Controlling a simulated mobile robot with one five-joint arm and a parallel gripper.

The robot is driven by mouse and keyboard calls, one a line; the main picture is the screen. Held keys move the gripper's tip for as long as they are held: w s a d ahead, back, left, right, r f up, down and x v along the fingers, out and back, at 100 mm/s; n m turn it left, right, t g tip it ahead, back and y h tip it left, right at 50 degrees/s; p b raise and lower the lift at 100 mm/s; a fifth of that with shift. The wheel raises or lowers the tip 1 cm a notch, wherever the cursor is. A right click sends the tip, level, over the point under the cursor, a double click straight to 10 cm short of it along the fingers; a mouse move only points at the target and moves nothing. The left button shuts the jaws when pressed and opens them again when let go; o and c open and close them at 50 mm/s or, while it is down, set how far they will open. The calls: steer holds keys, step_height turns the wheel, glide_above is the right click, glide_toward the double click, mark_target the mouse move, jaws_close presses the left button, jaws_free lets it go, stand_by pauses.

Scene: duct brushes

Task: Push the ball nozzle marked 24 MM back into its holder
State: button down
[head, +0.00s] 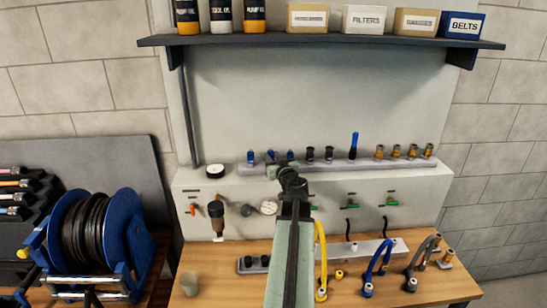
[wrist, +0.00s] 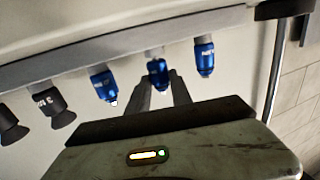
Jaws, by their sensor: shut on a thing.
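A grey rail (head: 400,168) along the top of the white panel holds a row of nozzles. Three blue nozzles are at its left end: a left one (head: 250,157), a middle one (head: 270,156) and a right one (head: 290,155). My gripper (wrist: 160,82) has its fingers on both sides of the middle blue nozzle (wrist: 158,70) and is shut on it. In the wrist view the other blue nozzles flank it, one to the right (wrist: 204,57) and one to the left (wrist: 104,85). The small lettering is unreadable, so I cannot tell which is 24 MM. My arm partly hides the gripper in the head view.
Black nozzles (head: 310,154), a tall blue piece (head: 353,146) and several brass fittings (head: 396,151) stand further right on the rail. A shelf (head: 320,41) with bottles and boxes hangs above. A gauge (head: 268,207) and hoses are below. A blue hose reel (head: 125,230) stands left.

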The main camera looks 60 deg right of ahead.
steer(key=shift+f, duration=0.3)
steer(key=c, duration=1.1)
jaws_free()
